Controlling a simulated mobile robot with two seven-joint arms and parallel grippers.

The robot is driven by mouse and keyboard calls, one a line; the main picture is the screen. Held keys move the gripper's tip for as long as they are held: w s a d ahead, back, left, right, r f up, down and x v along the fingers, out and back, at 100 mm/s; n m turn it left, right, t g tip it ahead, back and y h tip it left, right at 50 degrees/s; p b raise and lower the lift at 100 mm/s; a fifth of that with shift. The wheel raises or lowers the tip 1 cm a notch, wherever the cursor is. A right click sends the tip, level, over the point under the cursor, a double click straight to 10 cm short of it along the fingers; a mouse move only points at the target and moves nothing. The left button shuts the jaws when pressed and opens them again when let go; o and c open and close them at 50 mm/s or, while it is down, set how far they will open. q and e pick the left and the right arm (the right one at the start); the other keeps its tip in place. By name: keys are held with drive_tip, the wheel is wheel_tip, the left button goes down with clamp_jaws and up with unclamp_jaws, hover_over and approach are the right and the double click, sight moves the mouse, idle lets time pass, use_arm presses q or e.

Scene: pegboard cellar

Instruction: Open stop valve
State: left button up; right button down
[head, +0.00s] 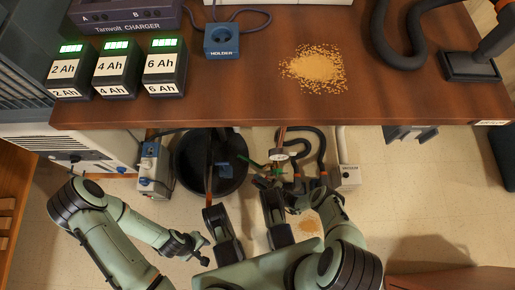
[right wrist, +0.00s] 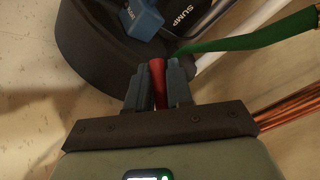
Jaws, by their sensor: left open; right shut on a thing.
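My right gripper (right wrist: 158,85) is shut on a narrow red handle (right wrist: 157,72), which stands between its two fingers. The handle appears to be the stop valve's lever; the valve body is hidden behind the gripper in the right wrist view. In the head view, a pipe with a round gauge (head: 278,154) and green parts (head: 252,162) comes down below the bench's front edge, and my right arm reaches into that cluttered spot. The fingers there are too small to make out. My left gripper (head: 203,249) is open and empty, low and left of the pipe.
A black tub (head: 185,172) stands left of the pipe; a green hose or strip (right wrist: 250,40) passes close right of the right fingers.

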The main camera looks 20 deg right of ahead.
drive_tip(key=shift+w+d+r, duration=0.25)
drive_tip(key=shift+r, duration=0.1)
drive_tip(key=c, duration=1.1)
unclamp_jaws()
drive_tip(key=shift+s, duration=0.1)
drive_tip(key=shift+s+d, duration=0.2)
drive_tip(key=shift+s, duration=0.15)
use_arm(q)
drive_tip(key=shift+w+d+r+t+p, duration=0.1)
drive_tip(key=shift+w+r+t+p, duration=0.25)
drive_tip(key=shift+w, duration=0.45)
drive_tip(key=shift+w+d+r+t+p, duration=0.15)
drive_tip(key=shift+w+r+p, duration=0.3)
drive_tip(key=shift+w, duration=0.3)
use_arm(e)
drive_tip(key=f+v, duration=0.1)
drive_tip(key=v, duration=1.1)
drive_tip(key=shift+d+r, duration=0.2)
drive_tip(key=shift+d, duration=0.05)
drive_tip(key=shift+s, duration=0.15)
